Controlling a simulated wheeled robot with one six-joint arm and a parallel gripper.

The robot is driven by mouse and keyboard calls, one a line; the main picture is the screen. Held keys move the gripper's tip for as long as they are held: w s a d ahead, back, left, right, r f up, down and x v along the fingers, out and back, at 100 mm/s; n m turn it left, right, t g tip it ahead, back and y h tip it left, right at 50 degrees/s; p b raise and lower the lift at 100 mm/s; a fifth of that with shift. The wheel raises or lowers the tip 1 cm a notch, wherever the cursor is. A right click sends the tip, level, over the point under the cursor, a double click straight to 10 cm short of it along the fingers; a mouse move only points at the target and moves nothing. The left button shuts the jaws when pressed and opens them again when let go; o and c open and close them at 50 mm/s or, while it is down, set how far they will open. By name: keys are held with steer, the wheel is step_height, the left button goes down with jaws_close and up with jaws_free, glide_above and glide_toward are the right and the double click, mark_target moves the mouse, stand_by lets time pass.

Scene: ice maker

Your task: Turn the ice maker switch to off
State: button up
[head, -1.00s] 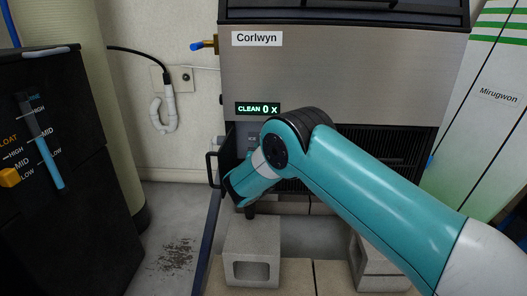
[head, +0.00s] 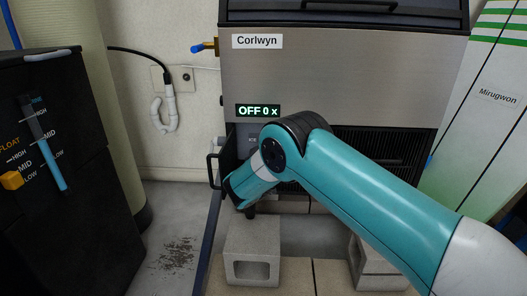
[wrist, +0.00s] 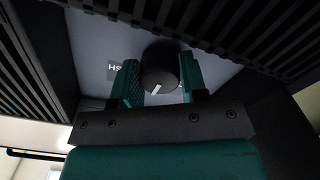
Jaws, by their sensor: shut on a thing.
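The ice maker (head: 345,75) has a steel front with a "Corlwyn" label. Its small display (head: 258,111) reads "OFF 0 x" in green. In the wrist view, the switch is a round dark knob (wrist: 159,68) with a pale pointer line, on a grey panel (wrist: 95,40). My gripper (wrist: 158,84) has its two teal fingers on either side of the knob, shut on it. Part of the panel lettering is hidden by the left finger. In the head view my arm hides the knob and most of the fingers.
An open panel door with a black handle (head: 212,170) stands left of my gripper. Concrete blocks (head: 253,250) support the machine below. A black cabinet with a float gauge (head: 40,145) stands at the left. A white and green panel (head: 490,120) leans at the right.

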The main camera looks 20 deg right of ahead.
steer(key=shift+n, duration=0.3)
steer(key=o, duration=0.9)
steer(key=b+v, duration=0.8)
steer(key=v, duration=0.9)
steer(key=shift+s, duration=0.25)
